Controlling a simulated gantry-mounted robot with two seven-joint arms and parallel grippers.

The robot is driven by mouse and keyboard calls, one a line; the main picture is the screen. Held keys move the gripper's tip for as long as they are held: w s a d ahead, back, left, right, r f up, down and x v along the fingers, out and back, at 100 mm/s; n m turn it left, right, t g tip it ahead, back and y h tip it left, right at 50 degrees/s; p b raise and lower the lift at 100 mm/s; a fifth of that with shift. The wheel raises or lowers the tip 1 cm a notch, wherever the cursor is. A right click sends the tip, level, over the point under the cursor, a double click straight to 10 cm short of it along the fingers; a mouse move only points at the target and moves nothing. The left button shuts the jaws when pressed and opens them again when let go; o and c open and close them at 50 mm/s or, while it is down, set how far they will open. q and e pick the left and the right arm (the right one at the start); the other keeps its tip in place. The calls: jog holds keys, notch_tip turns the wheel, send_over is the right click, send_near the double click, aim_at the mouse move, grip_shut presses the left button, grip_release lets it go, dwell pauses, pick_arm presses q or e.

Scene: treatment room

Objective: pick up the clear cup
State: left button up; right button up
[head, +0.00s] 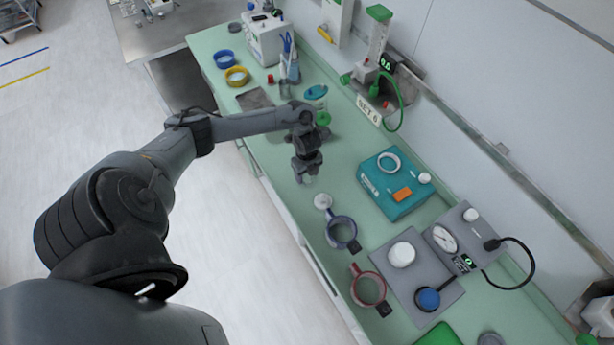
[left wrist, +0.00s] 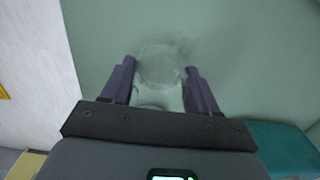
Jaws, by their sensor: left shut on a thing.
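The clear cup (left wrist: 160,62) shows in the left wrist view as a faint, see-through round shape between the two dark fingers. My left gripper (head: 305,174) is over the green counter (head: 262,150), pointing down, and is shut on the cup. In the left wrist view its fingers (left wrist: 159,74) stand on either side of the cup. In the head view the cup is too faint to make out well. I cannot tell whether its base touches the counter. My right gripper is not in view.
A teal case (head: 376,190) lies right of the gripper. Blue (head: 225,65) and yellow (head: 237,84) rings lie farther off. A wall rail runs along the right.

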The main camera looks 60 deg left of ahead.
pick_arm(q)
jog(key=shift+c, duration=0.5)
jog(key=shift+r, duration=0.3)
jog(key=shift+r, duration=1.8)
jog(key=w+d+r+p, duration=0.3)
jog(key=w+d+r, duration=0.2)
jog(key=d, duration=0.5)
jog(key=shift+d+r+p, duration=0.2)
jog(key=shift+r+p, duration=0.2)
jog(key=shift+r, duration=0.5)
jog(key=shift+w+d, duration=0.1)
jog(key=shift+d, duration=0.05)
